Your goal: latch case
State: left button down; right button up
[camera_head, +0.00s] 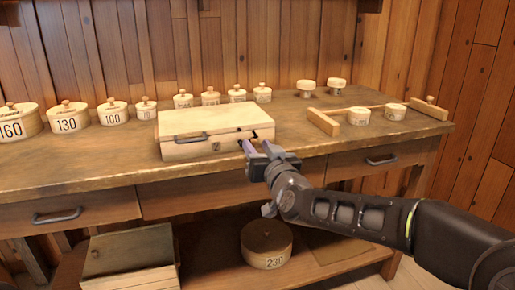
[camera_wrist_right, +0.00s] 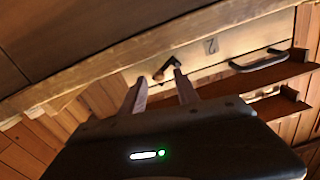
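The pale wooden case (camera_head: 205,152) lies on the workbench with its lid (camera_head: 212,121) down. A dark handle (camera_head: 191,139) is on its front; it also shows in the wrist view (camera_wrist_right: 258,61). A small dark latch (camera_head: 254,134) is near the right end of the front. In the wrist view the latch (camera_wrist_right: 172,66) sticks out at an angle, just beyond my fingertips. My right gripper (camera_head: 246,145) is in front of that end of the case. Its fingers are apart with nothing between them (camera_wrist_right: 159,77). My left gripper is not in view.
Several numbered round boxes (camera_head: 72,117) stand left of and behind the case. A wooden rack (camera_head: 323,122) with two small pots lies to the right. Drawers line the bench front. A box (camera_head: 130,248) and a 230 pot (camera_head: 266,245) sit on the lower shelf.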

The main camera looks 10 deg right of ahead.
jog(key=shift+w, duration=0.35)
jog(key=shift+c, duration=0.6)
grip_shut()
